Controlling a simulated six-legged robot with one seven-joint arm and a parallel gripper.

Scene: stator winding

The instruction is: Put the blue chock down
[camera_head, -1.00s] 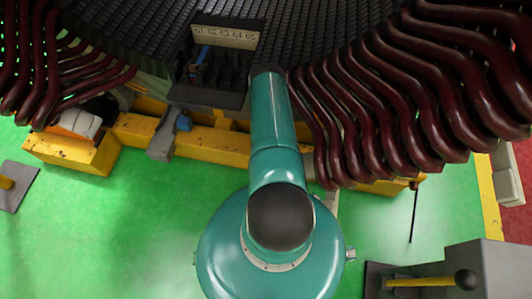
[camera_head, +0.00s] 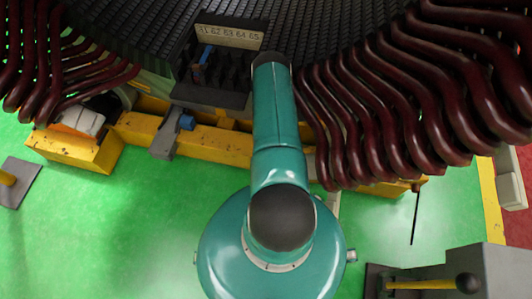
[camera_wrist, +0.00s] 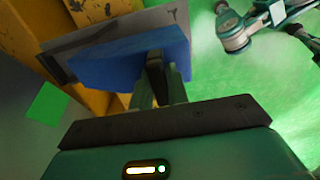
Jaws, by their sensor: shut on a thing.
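The blue chock (camera_wrist: 120,58) is a flat blue block in the wrist view, held at the tips of my gripper (camera_wrist: 157,65). The gripper is shut on it. A grey plate (camera_wrist: 60,55) shows just behind and above the chock; I cannot tell whether they touch. In the head view my teal arm reaches up the middle of the picture, and my gripper is hidden there. A small blue piece (camera_head: 187,122) sits beside a grey block on the yellow beam in the head view; I cannot tell whether it is the chock.
Yellow beams (camera_head: 190,137) run under the dark stator. Dark red coils (camera_head: 395,110) hang close on the right of my arm. A dark rack with a number plate (camera_head: 228,36) stands left of the arm's far end. Green floor (camera_head: 140,220) is open at lower left.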

